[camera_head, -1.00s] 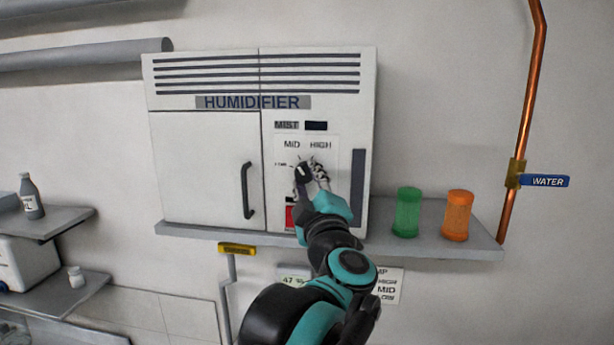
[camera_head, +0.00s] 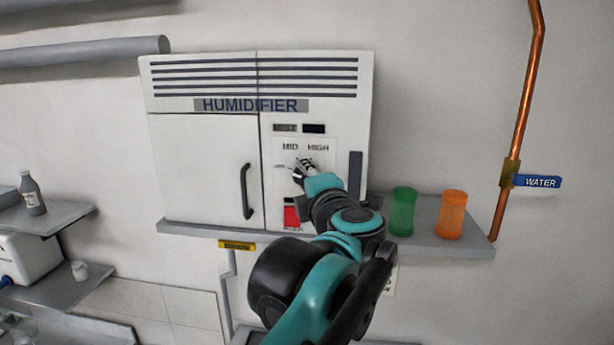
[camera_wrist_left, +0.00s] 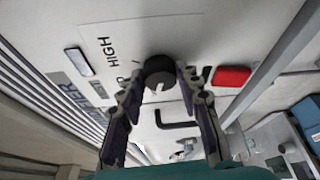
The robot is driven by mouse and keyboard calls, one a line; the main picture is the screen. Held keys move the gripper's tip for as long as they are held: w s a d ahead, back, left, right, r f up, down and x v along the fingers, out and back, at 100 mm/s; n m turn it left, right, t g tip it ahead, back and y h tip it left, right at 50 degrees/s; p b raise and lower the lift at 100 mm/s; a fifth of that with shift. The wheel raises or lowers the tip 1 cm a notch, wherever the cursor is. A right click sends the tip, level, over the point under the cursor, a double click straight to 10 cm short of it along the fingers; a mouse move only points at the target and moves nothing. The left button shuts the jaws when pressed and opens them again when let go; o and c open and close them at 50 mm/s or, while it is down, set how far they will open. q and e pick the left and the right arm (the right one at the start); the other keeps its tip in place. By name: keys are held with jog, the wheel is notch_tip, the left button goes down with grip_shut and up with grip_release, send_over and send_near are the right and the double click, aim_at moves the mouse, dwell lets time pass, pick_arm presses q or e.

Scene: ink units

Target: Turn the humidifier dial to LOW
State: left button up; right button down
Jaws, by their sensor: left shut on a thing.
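The white humidifier cabinet (camera_head: 205,165) hangs on the wall above a grey shelf. Its round black dial (camera_wrist_left: 160,66) shows in the left wrist view, with a white pointer mark toward the bottom of that picture. MID and HIGH are printed on the panel (camera_head: 318,140) above the dial; the lettering at its left is too small to read. My left gripper (camera_head: 303,168) reaches the panel from below right and hides much of the dial in the head view. In the left wrist view its fingers (camera_wrist_left: 158,80) are shut on the dial from both sides. My right gripper is not in view.
A red button (camera_head: 292,215) is below the dial, and a black door handle (camera_head: 247,190) is at its left. A green canister (camera_head: 403,211) and an orange canister (camera_head: 451,214) stand on the shelf (camera_head: 425,240) at right. A copper pipe (camera_head: 520,125) runs farther right.

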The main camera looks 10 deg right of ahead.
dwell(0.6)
pick_arm(q)
jog(key=o, duration=1.2)
jog(key=shift+c, duration=0.2)
jog(key=s+d, duration=0.1)
jog(key=s, duration=1)
jog(key=shift+s+d+r, duration=0.2)
jog(key=shift+s+r, duration=0.2)
